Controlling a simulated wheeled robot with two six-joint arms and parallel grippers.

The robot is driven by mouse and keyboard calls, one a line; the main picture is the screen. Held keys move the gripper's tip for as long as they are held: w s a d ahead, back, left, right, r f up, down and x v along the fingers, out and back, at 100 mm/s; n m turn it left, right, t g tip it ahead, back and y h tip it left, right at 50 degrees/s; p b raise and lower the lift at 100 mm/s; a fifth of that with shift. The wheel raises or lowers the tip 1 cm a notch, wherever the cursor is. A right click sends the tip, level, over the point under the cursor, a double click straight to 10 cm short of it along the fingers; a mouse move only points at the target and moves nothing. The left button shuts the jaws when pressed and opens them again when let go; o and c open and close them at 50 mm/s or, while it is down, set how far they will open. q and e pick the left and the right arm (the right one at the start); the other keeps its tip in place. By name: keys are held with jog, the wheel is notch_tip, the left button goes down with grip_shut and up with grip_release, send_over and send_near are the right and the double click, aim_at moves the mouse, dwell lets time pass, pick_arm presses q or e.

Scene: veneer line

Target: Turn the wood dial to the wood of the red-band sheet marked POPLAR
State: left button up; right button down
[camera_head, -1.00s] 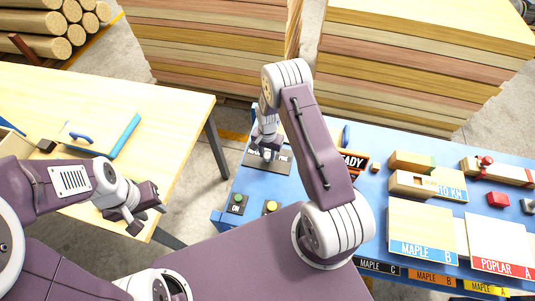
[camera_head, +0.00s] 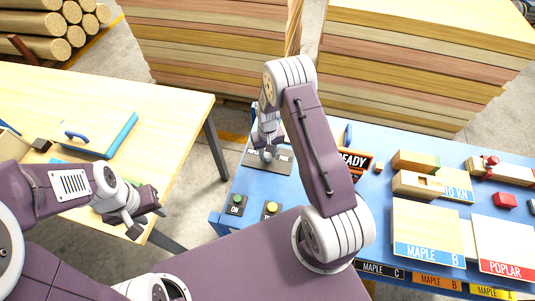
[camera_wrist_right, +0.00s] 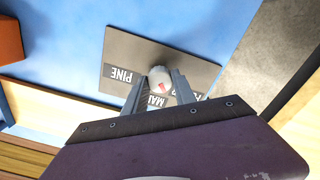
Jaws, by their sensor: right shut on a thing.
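The wood dial's dark plate (camera_head: 283,160) lies on the blue table, partly hidden by my right arm in the head view. In the right wrist view its plate (camera_wrist_right: 196,66) shows PINE, part of a MAPLE label, and another label mostly hidden. My right gripper (camera_wrist_right: 158,88) is shut on the dial's grey knob (camera_wrist_right: 159,76), which has a red mark pointing toward the gripper side, near the MAPLE label. The red-band POPLAR sheet (camera_head: 505,240) lies at the right of the blue table. My left gripper (camera_head: 147,222) is open and empty, off the wooden table's edge.
A MAPLE B sheet (camera_head: 425,225) with a blue band lies beside the POPLAR sheet. A green ON button (camera_head: 236,202) and a yellow button (camera_head: 270,209) are at the front left. Sheet stacks (camera_head: 420,60) stand behind.

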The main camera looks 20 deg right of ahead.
aim_at(268, 155)
jog(key=shift+w+r+n, duration=0.1)
jog(key=shift+r+n, duration=0.05)
jog(key=shift+n, duration=0.15)
jog(key=c, duration=1)
grip_release()
jog(key=r+b, duration=0.1)
jog(key=r, duration=0.3)
jog(key=r+b, duration=0.1)
jog(key=r, duration=0.3)
jog(key=shift+s+r, duration=0.2)
jog(key=shift+r, duration=0.2)
jog(key=shift+w+r, duration=0.1)
